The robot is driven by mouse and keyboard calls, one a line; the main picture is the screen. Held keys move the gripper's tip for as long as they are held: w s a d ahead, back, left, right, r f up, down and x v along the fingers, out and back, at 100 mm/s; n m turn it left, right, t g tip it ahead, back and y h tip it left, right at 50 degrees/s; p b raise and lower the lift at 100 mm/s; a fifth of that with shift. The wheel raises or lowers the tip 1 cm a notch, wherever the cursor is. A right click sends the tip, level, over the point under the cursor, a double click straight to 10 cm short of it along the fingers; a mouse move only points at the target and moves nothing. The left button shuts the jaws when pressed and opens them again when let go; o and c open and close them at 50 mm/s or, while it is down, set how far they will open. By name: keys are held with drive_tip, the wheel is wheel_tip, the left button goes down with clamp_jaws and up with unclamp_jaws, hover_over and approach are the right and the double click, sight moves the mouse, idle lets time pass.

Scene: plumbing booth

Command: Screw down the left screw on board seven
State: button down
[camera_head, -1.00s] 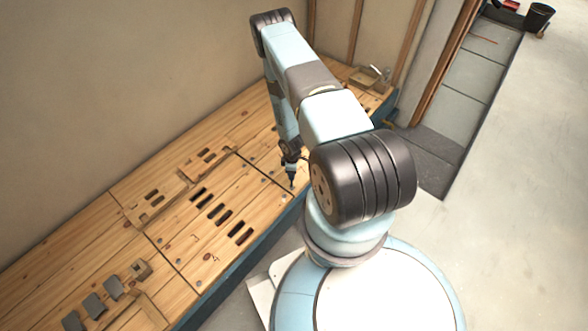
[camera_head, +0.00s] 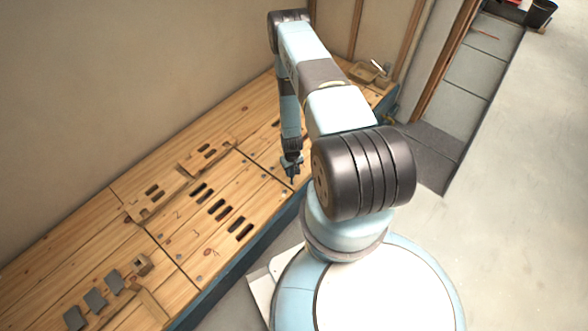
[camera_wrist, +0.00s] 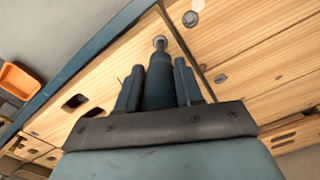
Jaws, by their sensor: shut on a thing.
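My gripper (camera_head: 291,163) points down over the wooden workbench, close to its front edge. In the wrist view, the gripper's two fingers (camera_wrist: 158,82) are shut on a dark driver tool (camera_wrist: 157,90). A round metal screw head (camera_wrist: 160,42) shows at the tool's tip. The tip appears to be at the screw, but I cannot tell whether it is firmly seated. More screw heads (camera_wrist: 190,18) (camera_wrist: 220,78) sit on the planks nearby. I cannot read a seven on the board under the tool (camera_wrist: 175,20).
A wooden box (camera_head: 362,72) stands at the far end. An orange bin (camera_wrist: 18,80) shows in the wrist view. A wall bounds the bench's back; open floor lies right.

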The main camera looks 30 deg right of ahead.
drive_tip(key=m, duration=0.8)
drive_tip(key=shift+m, duration=0.4)
drive_tip(key=shift+n, duration=0.6)
drive_tip(key=shift+r, duration=4)
